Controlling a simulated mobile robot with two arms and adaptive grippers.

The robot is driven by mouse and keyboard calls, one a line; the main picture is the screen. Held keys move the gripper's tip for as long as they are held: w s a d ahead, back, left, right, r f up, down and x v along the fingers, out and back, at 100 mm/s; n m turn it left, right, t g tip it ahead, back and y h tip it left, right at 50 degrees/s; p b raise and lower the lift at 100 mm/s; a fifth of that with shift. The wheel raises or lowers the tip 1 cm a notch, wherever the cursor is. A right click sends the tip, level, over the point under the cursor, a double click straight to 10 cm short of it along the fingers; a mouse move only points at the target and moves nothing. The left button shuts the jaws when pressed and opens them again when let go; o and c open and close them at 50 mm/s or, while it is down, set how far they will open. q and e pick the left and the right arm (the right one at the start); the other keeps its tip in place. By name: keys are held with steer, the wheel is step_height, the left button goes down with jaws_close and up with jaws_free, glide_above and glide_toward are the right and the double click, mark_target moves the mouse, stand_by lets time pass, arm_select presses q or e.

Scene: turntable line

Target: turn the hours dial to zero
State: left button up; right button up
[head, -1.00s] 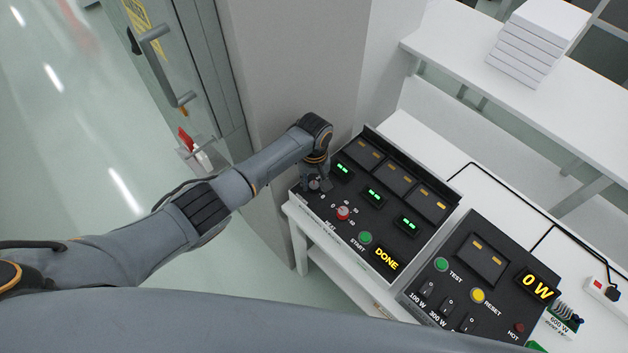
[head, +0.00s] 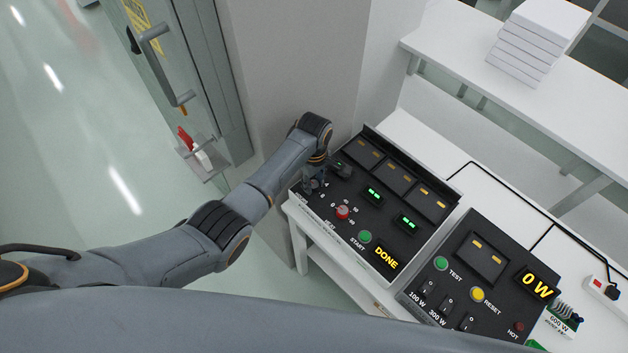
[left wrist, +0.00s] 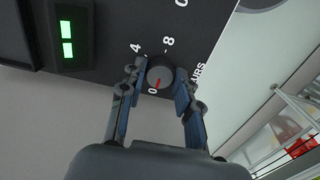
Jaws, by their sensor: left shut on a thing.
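The hours dial (left wrist: 161,74) is a round dark knob with a red pointer mark. In the left wrist view its red mark points at the printed 0, with 4 and 8 on the far side and part of the HOURS label to the right. My left gripper (left wrist: 160,80) has one finger on each side of the dial and is shut on it. In the head view my left gripper (head: 316,180) is at the left corner of the black control panel (head: 322,216) and largely hides the dial. My right gripper is in neither view.
The red heat knob (head: 343,212), green START button (head: 365,237) and yellow DONE display (head: 386,258) are on the same panel. A second panel (head: 455,290) reading 0 W stands to its right. A grey pillar (head: 290,70) rises close behind my left arm.

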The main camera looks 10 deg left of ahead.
mark_target(313, 184)
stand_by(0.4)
arm_select(q)
steer(key=o, duration=1.2)
steer(key=shift+a, duration=0.1)
steer(key=shift+c, duration=0.2)
steer(key=shift+r, duration=0.25)
step_height(313, 184, up, 12)
steer(key=shift+f, duration=0.25)
